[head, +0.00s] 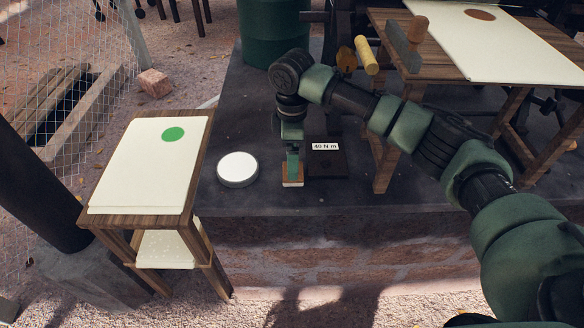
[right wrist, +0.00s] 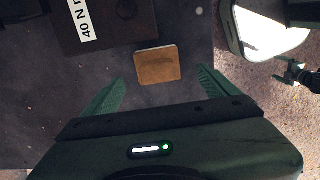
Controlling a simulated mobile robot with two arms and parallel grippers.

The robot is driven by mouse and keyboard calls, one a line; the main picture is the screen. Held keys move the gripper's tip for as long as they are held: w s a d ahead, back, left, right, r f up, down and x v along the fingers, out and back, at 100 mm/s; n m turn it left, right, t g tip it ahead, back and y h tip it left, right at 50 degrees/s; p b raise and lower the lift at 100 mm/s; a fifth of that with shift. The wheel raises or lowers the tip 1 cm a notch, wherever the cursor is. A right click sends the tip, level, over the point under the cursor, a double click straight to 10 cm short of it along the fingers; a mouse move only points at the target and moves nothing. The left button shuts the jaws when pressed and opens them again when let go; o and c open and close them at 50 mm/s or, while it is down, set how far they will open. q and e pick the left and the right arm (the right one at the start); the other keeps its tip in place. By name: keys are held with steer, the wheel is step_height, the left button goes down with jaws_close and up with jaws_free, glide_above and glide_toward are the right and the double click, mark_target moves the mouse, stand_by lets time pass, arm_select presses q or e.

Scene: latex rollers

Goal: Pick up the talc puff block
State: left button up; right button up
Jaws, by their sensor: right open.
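The talc puff block is a small square block with a wood-brown top and a pale edge. It lies on the dark stone slab, under my right gripper (head: 292,176), which partly covers the block (head: 292,183) in the head view. In the right wrist view the block (right wrist: 158,65) lies just ahead of the gap between my open green fingertips (right wrist: 160,78), roughly centred. Neither finger appears to touch it. Nothing is held. I cannot tell the exact height of the fingertips above it.
A dark box labelled "40 N m" (head: 326,163) stands close beside the block. A white round disc (head: 237,168) lies to its left. A side table with a green spot (head: 140,187) stands at left, a wooden table (head: 535,52) with tools at upper right, and a green drum (head: 268,35) behind.

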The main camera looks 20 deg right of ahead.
step_height(320, 180, down, 4)
steer(key=shift+w+d+r+p, duration=0.1)
steer(key=shift+d+p, duration=0.05)
steer(key=shift+p, duration=0.15)
steer(key=shift+f, duration=0.5)
steer(key=c, duration=1.5)
arm_select(q)
steer(key=shift+w+r, duration=0.2)
steer(key=shift+r, duration=0.15)
arm_select(e)
steer(key=shift+r, duration=0.2)
arm_select(q)
step_height(320, 180, up, 21)
steer(key=p, duration=2.1)
arm_select(e)
step_height(320, 180, up, 20)
steer(key=shift+f, duration=0.15)
